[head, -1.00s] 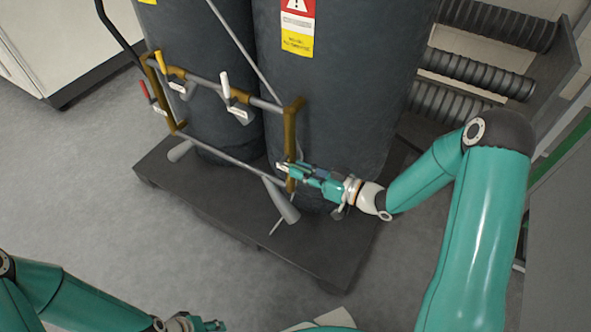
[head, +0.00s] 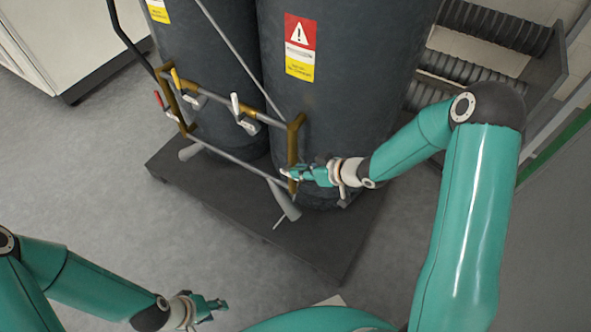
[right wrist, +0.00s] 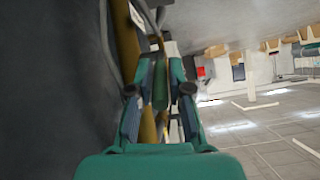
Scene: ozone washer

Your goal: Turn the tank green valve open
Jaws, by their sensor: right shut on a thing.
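The green valve handle (right wrist: 160,86) shows in the right wrist view as a narrow green piece between my right gripper's fingers (right wrist: 160,78). In the head view my right gripper (head: 290,173) is at the lower right end of the brass-coloured pipe (head: 294,145) in front of the right tank (head: 345,90). It is shut on the green valve handle and hides it there. My left gripper (head: 213,306) is low in the head view, away from the tanks; its finger opening is unclear.
Yellow (head: 175,78), red (head: 159,99) and white (head: 235,104) valve handles are on the pipes left of my right gripper. The tanks stand on a dark pallet (head: 235,215). Ribbed hoses (head: 490,30) are at the back right. The floor (head: 90,190) at left is clear.

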